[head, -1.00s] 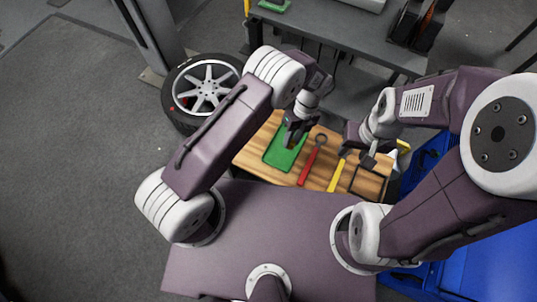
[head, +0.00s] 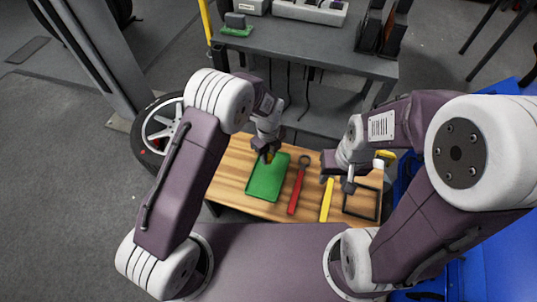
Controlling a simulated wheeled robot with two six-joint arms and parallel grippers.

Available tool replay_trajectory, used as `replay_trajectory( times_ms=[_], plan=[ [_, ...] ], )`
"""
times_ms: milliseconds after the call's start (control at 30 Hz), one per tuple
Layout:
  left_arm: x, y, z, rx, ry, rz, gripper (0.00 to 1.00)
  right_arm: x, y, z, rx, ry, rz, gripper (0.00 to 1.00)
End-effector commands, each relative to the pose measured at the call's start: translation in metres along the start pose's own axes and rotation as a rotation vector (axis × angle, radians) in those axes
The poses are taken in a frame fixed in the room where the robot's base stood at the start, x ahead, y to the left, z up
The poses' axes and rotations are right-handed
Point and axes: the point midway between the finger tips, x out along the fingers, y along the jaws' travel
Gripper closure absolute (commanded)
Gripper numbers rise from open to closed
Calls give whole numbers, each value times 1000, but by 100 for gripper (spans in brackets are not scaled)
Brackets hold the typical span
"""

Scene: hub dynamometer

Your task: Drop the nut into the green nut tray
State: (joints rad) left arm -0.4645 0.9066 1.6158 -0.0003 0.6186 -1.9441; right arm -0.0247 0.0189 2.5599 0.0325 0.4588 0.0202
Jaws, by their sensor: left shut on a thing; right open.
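The green nut tray (head: 267,183) lies on the wooden tabletop in the head view, and its visible floor looks bare. My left gripper (head: 267,159) is over the tray's far edge, pointing down. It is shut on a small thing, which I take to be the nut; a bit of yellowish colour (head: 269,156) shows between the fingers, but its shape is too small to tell. My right gripper (head: 338,183) is open and empty, to the right, above the table near the yellow tool.
A red wrench (head: 298,188), a yellow-handled tool (head: 327,201) and a black square frame (head: 361,203) lie right of the tray on the wooden table (head: 233,170). A wheel (head: 159,128) is at the left. A grey bench (head: 310,45) stands behind.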

Motion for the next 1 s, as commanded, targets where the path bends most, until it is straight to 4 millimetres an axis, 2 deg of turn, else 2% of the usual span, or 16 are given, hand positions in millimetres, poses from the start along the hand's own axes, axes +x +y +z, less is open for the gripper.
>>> replay_trajectory(
  times_ms=[33, 533, 700, 967, 1000],
  plan=[
    [12, 0, 0, 0, 0, 0, 100, 12, 0, 1, 0, 0, 0, 56],
    [74, 0, 0, 0, 0, 0, 100, 71, 1, 7, 0, 0, 0, 56],
    [83, 0, 0, 0, 0, 0, 100, 80, 2, 8, 0, 0, 0, 56],
    [81, 0, 0, 0, 0, 0, 100, 78, 2, 8, 0, 0, 0, 56],
    [81, 0, 0, 0, 0, 0, 62, 78, 2, 8, 0, 0, 0, 56]
  ],
)
